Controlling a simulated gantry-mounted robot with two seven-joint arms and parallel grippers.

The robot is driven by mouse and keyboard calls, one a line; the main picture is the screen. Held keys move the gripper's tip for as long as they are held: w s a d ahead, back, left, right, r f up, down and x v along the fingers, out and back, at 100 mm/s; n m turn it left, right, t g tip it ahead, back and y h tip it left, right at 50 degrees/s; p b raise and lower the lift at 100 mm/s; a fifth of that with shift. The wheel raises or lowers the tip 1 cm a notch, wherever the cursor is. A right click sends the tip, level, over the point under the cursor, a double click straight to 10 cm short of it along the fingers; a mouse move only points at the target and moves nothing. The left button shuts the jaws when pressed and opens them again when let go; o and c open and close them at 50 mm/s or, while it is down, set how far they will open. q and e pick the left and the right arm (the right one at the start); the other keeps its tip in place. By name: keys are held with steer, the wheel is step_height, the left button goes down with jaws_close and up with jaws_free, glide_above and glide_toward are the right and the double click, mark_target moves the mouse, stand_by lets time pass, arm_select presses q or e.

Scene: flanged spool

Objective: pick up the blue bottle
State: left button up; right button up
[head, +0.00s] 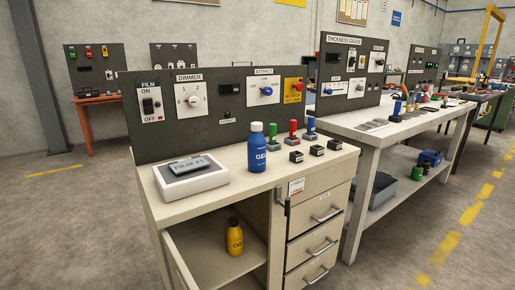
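The blue bottle (257,150) with a white cap stands upright on the beige workbench top (216,197), near its front edge. Its label is partly readable. It stands between a white device with a grey top and several small stamps. Neither of my grippers shows in the head view, so nothing is seen touching the bottle.
The white device (190,178) is left of the bottle. Stamps (293,132) and small black blocks (317,150) are to its right. A dark control panel (218,113) rises behind. A yellow bottle (234,238) stands on the shelf below. Bare benchtop lies before the device.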

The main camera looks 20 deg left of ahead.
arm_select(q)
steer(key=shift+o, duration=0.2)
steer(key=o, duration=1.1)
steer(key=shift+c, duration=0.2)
